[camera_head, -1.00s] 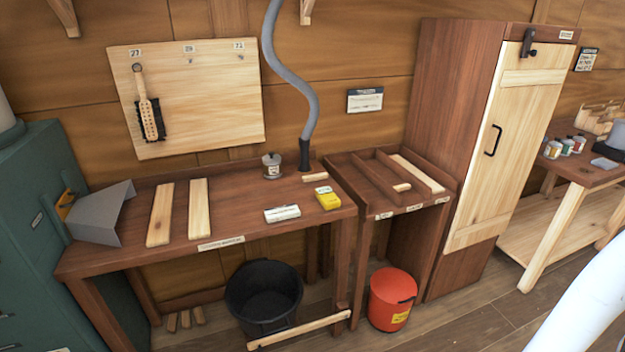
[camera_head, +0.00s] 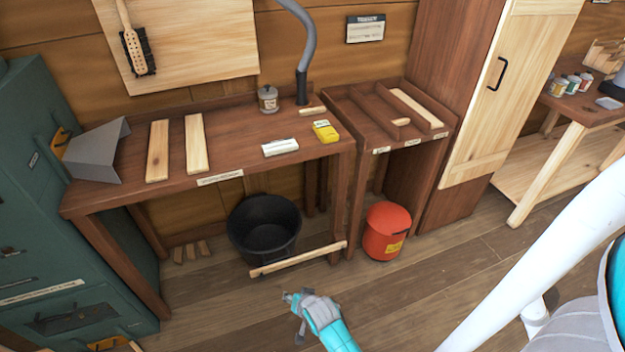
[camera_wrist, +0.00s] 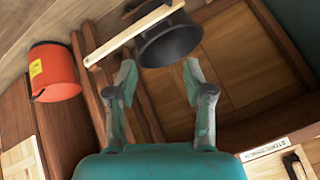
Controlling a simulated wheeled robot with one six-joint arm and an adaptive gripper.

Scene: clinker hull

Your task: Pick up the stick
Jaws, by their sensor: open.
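A long pale wooden stick (camera_head: 298,259) lies low at a slant in front of the black bucket (camera_head: 264,228), under the workbench's front edge. Its right end is by a bench leg; I cannot tell whether it rests on the floor or on something. In the wrist view the stick (camera_wrist: 130,35) crosses the upper middle, passing in front of the bucket (camera_wrist: 170,42). My gripper (camera_head: 292,298) is nearer to me than the stick, apart from it. In the wrist view my gripper (camera_wrist: 158,76) is open, with its fingers wide apart and nothing between them.
The workbench (camera_head: 228,165) stands above and behind the stick. A red bin (camera_head: 386,232) stands to its right, also in the wrist view (camera_wrist: 54,72). A green cabinet (camera_head: 75,210) is at left. Floor in front (camera_head: 220,315) is clear.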

